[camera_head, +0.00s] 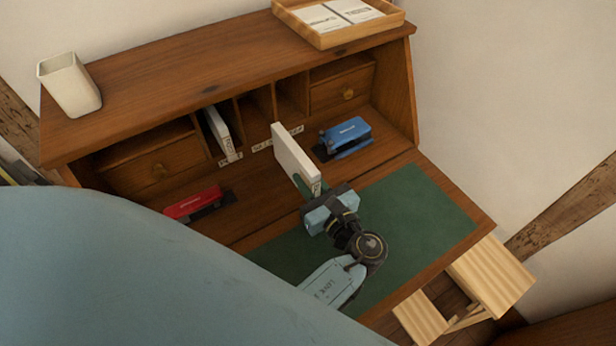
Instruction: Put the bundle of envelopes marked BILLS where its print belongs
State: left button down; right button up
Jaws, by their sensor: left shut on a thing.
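My left gripper (311,189) is shut on a white bundle of envelopes (293,155) above the writing surface. The bundle stands on edge, its far end toward the row of pigeonholes. Another white bundle (218,130) stands in a pigeonhole at the left. The held bundle is outside the pigeonholes. My right gripper is not in view.
A red stapler (194,203) and a blue stapler (346,136) sit left and right of the held bundle. A white cup (69,84) and a wooden tray (341,36) with printed white packets stand on top. The green mat (415,215) is clear at right.

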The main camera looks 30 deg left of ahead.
pick_arm(q)
jog(key=shift+w+a, duration=0.2)
jog(key=shift+a, duration=0.2)
jog(key=shift+w+a, duration=0.15)
jog(key=shift+a, duration=0.15)
jog(key=shift+f+x, duration=0.15)
jog(key=shift+x, duration=0.7)
jog(key=shift+f+x, duration=0.2)
jog(key=shift+x, duration=0.65)
jog(key=shift+f+x, duration=0.25)
jog(key=shift+x, duration=1.05)
jog(key=shift+f+x, duration=0.25)
jog(key=shift+x, duration=1.05)
jog(key=b+x, duration=0.1)
jog(key=x, duration=1)
jog(key=shift+f, duration=0.45)
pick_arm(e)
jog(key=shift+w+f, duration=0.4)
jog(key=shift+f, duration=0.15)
pick_arm(q)
jog(key=shift+w+a, duration=0.1)
jog(key=shift+w, duration=0.05)
jog(key=c, duration=1.2)
grip_release()
